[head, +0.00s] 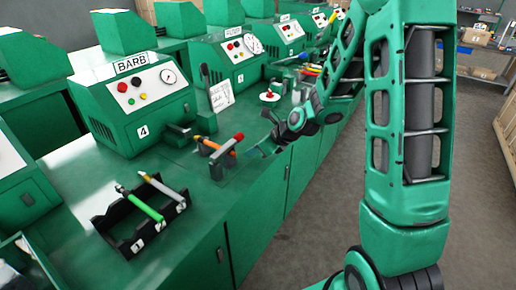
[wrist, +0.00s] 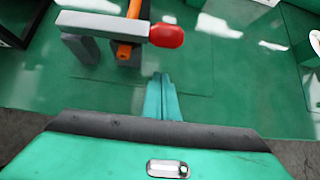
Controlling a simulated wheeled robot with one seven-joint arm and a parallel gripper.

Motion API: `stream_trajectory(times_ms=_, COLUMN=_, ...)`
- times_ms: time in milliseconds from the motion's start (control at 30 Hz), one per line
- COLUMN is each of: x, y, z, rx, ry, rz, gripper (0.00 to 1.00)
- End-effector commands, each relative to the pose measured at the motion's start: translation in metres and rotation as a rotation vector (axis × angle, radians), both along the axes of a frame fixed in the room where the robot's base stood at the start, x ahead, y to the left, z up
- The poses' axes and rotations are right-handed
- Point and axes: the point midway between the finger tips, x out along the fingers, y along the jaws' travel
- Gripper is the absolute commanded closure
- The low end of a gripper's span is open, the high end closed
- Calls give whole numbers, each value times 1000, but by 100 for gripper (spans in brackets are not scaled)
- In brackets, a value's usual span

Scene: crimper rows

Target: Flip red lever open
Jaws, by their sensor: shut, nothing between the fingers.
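The red lever (wrist: 166,35) shows in the wrist view as a red knob on the end of a grey bar. The bar lies across an orange-handled tool (wrist: 124,50) and the grey brackets (wrist: 80,48) of a holder. In the head view the lever's red tip (head: 239,136) sits at the holder near the bench's front edge, beside the orange tool (head: 213,144). My gripper (wrist: 162,82) is shut and empty, its teal fingertips just below the red knob in the wrist view, apart from it in the picture. In the head view my gripper (head: 262,151) is right of the holder.
A green BARB machine (head: 132,100) stands behind the holder, with more machines in a row beyond. A black rack (head: 128,238) with a green-handled tool (head: 141,205) lies at the front left. The bench top right of the lever is mostly clear in the wrist view.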

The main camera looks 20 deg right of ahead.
Motion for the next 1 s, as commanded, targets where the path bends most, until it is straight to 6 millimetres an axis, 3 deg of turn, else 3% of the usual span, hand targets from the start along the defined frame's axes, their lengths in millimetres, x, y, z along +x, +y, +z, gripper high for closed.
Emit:
stream_trajectory(times_ms=67, x=5, y=4, z=-3, rx=-1, ry=-1, rz=3, gripper=100)
stream_trajectory(times_ms=200, x=11, y=9, z=15, rx=-1, ry=-6, rz=3, gripper=100)
stream_trajectory(times_ms=433, x=16, y=14, z=30, rx=-1, ry=-2, rz=2, gripper=100)
stream_trajectory(times_ms=1000, x=20, y=9, z=33, rx=-10, ry=-7, rz=-6, gripper=100)
